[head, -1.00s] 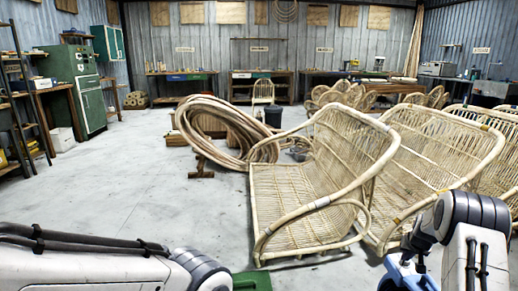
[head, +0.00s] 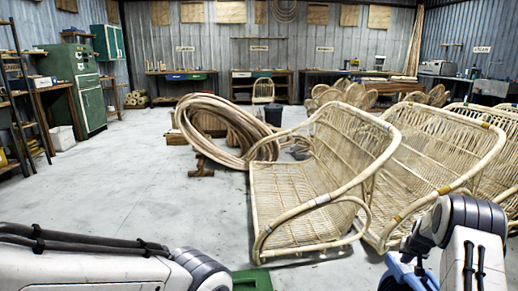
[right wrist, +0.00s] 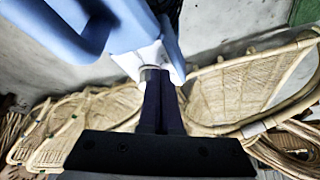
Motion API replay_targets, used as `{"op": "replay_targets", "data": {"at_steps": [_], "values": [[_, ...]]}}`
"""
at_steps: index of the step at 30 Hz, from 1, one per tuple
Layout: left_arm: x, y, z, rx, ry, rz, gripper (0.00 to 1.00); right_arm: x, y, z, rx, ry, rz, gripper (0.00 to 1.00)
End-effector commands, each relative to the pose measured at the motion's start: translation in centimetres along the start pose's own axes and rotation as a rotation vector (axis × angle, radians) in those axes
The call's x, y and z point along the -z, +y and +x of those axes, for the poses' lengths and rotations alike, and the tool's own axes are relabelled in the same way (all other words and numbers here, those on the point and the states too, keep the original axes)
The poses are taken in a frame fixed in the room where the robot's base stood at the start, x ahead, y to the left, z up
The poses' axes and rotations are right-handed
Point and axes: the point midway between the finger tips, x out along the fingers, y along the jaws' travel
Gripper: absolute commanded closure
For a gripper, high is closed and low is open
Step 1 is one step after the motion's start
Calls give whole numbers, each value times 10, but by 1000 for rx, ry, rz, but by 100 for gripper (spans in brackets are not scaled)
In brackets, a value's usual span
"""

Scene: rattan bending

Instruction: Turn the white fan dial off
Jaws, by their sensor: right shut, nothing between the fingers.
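A blue body (right wrist: 125,25) with a white part (right wrist: 150,58) fills the top of the right wrist view. The white part, with a grey collar, looks like the fan dial, but I cannot be sure. My right gripper (right wrist: 161,80) is shut, its dark fingers together and empty. Its tips overlap the lower end of the white part in the picture; I cannot tell whether they touch. In the head view, a blue piece (head: 405,275) shows at the bottom right beside my right arm, and the dial cannot be made out there. My left gripper is out of view.
Rattan chair frames (head: 310,180) stand close in front and to the right. A coil of bent rattan (head: 215,130) lies behind them. A green box edge (head: 253,280) shows at the bottom. The floor (head: 110,185) at left is clear.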

Motion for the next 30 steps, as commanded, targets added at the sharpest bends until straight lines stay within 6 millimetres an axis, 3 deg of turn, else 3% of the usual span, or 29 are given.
{"op": "replay_targets", "data": {"at_steps": [30], "values": [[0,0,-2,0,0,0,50,1,15,0,-1,2,1,100]]}}
